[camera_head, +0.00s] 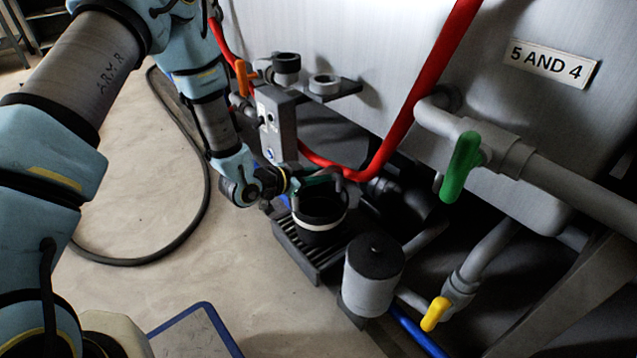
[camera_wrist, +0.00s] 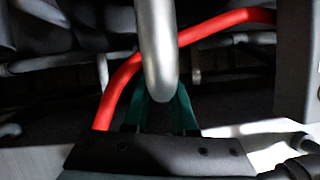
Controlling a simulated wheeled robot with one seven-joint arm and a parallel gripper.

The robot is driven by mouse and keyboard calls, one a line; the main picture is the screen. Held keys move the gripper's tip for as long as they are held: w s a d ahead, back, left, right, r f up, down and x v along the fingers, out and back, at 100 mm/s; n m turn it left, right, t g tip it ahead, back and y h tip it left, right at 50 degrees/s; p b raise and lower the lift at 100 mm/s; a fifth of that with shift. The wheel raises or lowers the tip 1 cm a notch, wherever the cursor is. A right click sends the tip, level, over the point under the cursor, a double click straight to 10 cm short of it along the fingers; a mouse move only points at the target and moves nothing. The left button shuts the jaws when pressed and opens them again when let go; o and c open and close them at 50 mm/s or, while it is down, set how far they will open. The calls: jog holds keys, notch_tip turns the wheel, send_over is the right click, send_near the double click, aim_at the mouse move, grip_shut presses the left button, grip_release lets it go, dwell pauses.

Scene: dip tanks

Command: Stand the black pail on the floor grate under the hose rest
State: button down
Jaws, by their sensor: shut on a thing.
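The black pail (camera_head: 320,229), with a pale band round it, is upright over the slatted floor grate (camera_head: 301,258) in the head view. I cannot tell whether its base touches the slats. My gripper (camera_head: 322,177) is at the pail's top, its green fingers shut on the grey handle. In the wrist view my gripper (camera_wrist: 160,112) closes round the thick grey bar of that handle (camera_wrist: 157,50). The pail's body is not clear in the wrist view. A grey bracket with a ring (camera_head: 335,88), perhaps the hose rest, juts from the tank above and behind the pail.
A grey cylinder with a black top (camera_head: 372,278) stands close right of the grate. A red hose (camera_head: 420,95) loops behind the pail. Valves with green (camera_head: 460,168) and yellow (camera_head: 435,314) handles are at right. Open floor (camera_head: 150,190) lies left.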

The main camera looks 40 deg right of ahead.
jog(key=shift+f, duration=0.4)
jog(key=shift+f, duration=0.2)
jog(key=c, duration=0.7)
grip_release()
jog(key=shift+c, duration=0.2)
jog(key=shift+a+r, duration=0.2)
jog(key=shift+r, duration=0.1)
jog(key=p+v, duration=0.3)
jog(key=v, duration=0.8)
jog(key=shift+a+p, duration=0.25)
jog(key=shift+p, duration=0.15)
